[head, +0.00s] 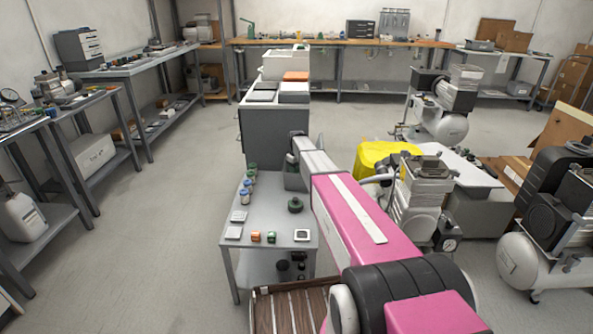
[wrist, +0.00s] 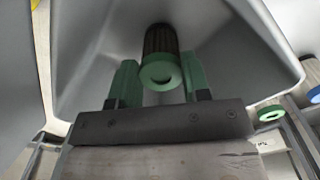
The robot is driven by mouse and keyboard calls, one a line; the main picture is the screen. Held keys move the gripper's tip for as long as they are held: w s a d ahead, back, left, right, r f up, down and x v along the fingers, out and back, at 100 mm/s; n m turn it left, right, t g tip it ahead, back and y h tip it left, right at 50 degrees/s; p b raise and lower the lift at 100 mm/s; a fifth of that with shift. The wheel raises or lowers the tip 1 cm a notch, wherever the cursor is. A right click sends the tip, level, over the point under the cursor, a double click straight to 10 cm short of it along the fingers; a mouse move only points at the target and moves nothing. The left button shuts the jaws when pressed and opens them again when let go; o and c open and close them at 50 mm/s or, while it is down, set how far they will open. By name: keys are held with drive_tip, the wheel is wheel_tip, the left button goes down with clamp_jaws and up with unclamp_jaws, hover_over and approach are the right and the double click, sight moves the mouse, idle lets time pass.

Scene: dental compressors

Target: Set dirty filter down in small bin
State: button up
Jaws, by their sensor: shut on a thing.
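In the wrist view, my gripper (wrist: 160,78) has its two green fingers closed on the dirty filter (wrist: 160,40), a dark ribbed cylinder with a green ringed end cap. The cap faces the camera and the dark body points away. Around and behind the filter are the pale grey sloping walls of the small bin (wrist: 88,62). The filter appears over or inside its opening; I cannot tell whether it touches the bottom.
A small grey table (head: 262,215) holds several lidded jars (head: 247,186), a dark green round part (head: 295,204) and small trays (head: 233,232). A grey cabinet (head: 262,133) stands behind it. Floor at left is clear.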

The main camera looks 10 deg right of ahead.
drive_tip(key=shift+f, duration=0.15)
idle(0.5)
drive_tip(key=o, duration=1.5)
drive_tip(key=shift+r, duration=3.55)
